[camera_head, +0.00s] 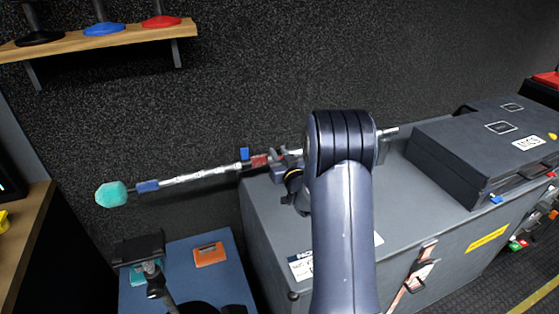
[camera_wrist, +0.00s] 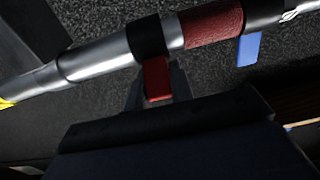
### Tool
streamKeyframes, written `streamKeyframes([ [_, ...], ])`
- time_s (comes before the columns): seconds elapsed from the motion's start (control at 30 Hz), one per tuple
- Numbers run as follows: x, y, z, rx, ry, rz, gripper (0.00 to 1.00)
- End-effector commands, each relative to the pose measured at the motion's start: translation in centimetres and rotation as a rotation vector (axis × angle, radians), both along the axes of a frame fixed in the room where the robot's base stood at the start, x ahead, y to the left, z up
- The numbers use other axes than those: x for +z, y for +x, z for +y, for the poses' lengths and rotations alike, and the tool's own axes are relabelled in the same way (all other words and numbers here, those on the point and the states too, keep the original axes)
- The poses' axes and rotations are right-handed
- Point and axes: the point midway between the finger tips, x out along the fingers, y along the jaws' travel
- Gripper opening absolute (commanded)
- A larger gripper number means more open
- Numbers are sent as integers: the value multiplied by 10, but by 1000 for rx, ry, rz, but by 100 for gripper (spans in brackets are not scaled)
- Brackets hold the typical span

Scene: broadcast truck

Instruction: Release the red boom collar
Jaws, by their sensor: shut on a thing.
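The boom pole (camera_head: 205,173) reaches from the grey case out to the left, with a teal foam tip (camera_head: 111,195) at its end. In the wrist view the silver pole (camera_wrist: 100,58) crosses at a slant and carries a black collar (camera_wrist: 147,37) with a red lever (camera_wrist: 157,80) hanging below it. A red grip sleeve (camera_wrist: 213,25) and a blue lever (camera_wrist: 248,48) sit to its right. My gripper (camera_head: 288,170) is at the pole, partly hidden behind my arm. In the wrist view its dark jaws (camera_wrist: 163,98) are shut at the red lever; their exact contact is partly hidden.
The grey case (camera_head: 262,220) stands under the pole, with a closed dark case (camera_head: 480,140) on its right. A wooden shelf (camera_head: 65,45) is at upper left. A blue surface (camera_head: 185,262) with an orange item (camera_head: 209,254) lies below the pole.

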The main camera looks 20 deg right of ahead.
Motion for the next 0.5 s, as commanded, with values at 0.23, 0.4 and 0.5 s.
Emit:
streamKeyframes([
  [0.23, -8, -2, 0, 0, 0, -65, 0],
  [0.4, -8, -3, 0, 0, 0, -105, 0],
  [0.5, -7, -4, 0, 0, -1, -121, 0],
])
